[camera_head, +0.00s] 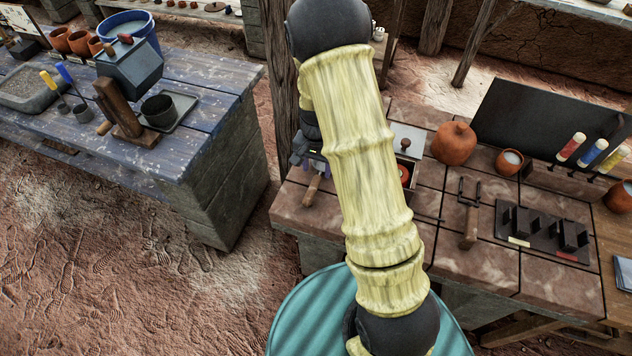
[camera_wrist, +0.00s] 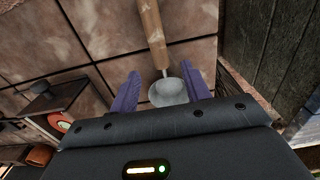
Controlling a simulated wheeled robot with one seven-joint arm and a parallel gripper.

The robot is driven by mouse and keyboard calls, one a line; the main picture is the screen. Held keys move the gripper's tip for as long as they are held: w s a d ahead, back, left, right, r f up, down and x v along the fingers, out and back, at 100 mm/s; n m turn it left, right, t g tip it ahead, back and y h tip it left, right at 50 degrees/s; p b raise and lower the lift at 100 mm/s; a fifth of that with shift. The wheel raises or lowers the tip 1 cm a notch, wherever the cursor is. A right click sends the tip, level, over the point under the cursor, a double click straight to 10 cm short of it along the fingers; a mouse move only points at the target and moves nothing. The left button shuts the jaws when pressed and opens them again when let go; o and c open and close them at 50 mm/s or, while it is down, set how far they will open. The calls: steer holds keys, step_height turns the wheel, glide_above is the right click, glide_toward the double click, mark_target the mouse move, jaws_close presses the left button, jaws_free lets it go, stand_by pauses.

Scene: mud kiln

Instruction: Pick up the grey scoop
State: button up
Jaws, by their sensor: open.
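The grey scoop (camera_wrist: 168,93) lies on the brown tiled worktop, its round grey bowl between my fingers in the wrist view and its wooden handle pointing away past the fingertips. My gripper (camera_wrist: 160,72) is open, with one purple finger on each side of the bowl. I see no clear contact between the fingers and the scoop. In the head view the scoop's wooden handle (camera_head: 312,190) shows on the left part of the worktop; its bowl is hidden by my gripper (camera_head: 316,165).
A wooden post (camera_head: 284,70) rises close to the left of the worktop (camera_head: 480,265). A small box with a knobbed lid (camera_head: 405,143) stands right of the gripper. Farther right are an orange round pot (camera_head: 454,143) and a dark mould tray (camera_head: 540,232).

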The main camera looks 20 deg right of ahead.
mark_target(316, 180)
steer(key=shift+f, duration=0.55)
steer(key=shift+s+a+f+p, duration=0.15)
steer(key=shift+f+p, duration=0.35)
steer(key=shift+f, duration=2.15)
steer(key=shift+s+r, duration=0.1)
steer(key=shift+c, duration=0.2)
jaws_close()
